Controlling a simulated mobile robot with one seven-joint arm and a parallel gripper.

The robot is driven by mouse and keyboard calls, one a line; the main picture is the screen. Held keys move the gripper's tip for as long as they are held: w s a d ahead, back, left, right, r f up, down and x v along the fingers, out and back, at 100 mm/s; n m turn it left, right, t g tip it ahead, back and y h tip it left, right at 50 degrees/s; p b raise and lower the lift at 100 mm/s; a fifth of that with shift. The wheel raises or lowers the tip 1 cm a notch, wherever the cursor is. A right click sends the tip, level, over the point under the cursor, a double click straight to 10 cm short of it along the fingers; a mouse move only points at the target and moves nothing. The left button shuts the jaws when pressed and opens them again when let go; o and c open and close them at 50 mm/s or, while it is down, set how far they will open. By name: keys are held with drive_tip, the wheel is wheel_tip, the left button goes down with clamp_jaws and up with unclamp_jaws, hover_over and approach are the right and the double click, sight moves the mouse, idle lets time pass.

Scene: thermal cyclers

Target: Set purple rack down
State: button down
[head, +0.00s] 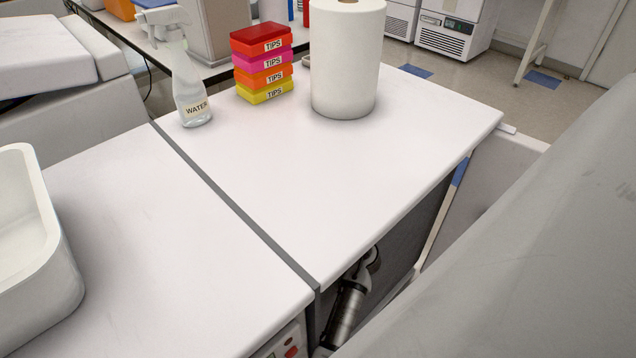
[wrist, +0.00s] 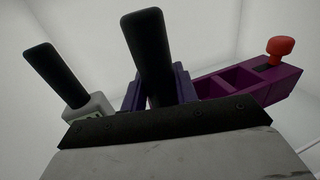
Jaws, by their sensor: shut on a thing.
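Neither the rack nor my gripper can be made out in the head view.
Pale walls surround the rack in the wrist view. In the head view, a white counter (head: 290,185) is clear in its middle and front. A water spray bottle (head: 193,95), stacked tips boxes (head: 263,68) and a paper roll (head: 345,65) stand behind. A white tub (head: 45,270) is left.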

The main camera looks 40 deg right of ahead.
wheel_tip(320, 180, down, 9)
drive_tip(key=shift+r+b, duration=0.1)
drive_tip(key=shift+b, duration=0.45)
drive_tip(key=shift+f, duration=0.2)
drive_tip(key=c, duration=1.1)
unclamp_jaws()
drive_tip(key=shift+r, duration=0.2)
